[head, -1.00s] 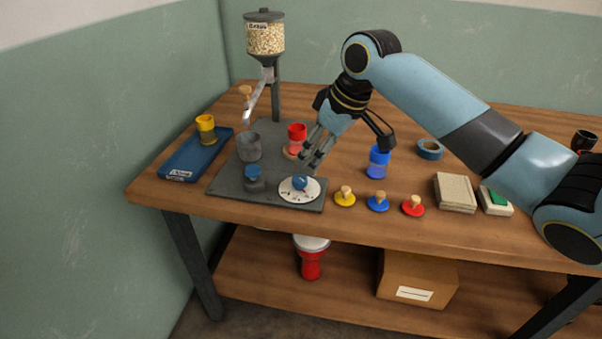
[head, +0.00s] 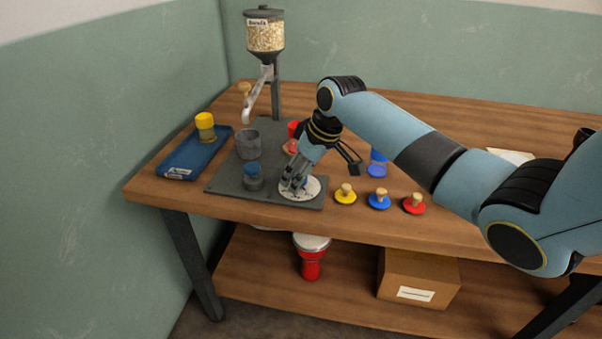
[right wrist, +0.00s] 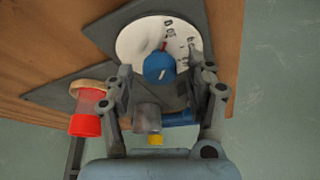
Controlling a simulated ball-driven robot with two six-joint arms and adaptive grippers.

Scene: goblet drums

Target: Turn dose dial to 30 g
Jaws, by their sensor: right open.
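The dose dial is a white marked disc (head: 312,190) with a blue knob, at the front right of a dark grey plate (head: 228,177). The scale's numbers are too small to read. My right gripper (head: 294,186) is over the dial and largely hides the knob in the head view. In the right wrist view its open fingers (right wrist: 166,82) stand on either side of the knob, apart from it. My left gripper is not seen.
A grain hopper (head: 265,34) stands behind the plate. A grey cup (head: 248,144) and a second blue knob (head: 253,176) are on the plate. A blue tray (head: 183,165) holds a yellow-capped jar (head: 205,124). Yellow (head: 345,195), blue (head: 378,200) and red (head: 414,204) stoppers lie right of the dial.

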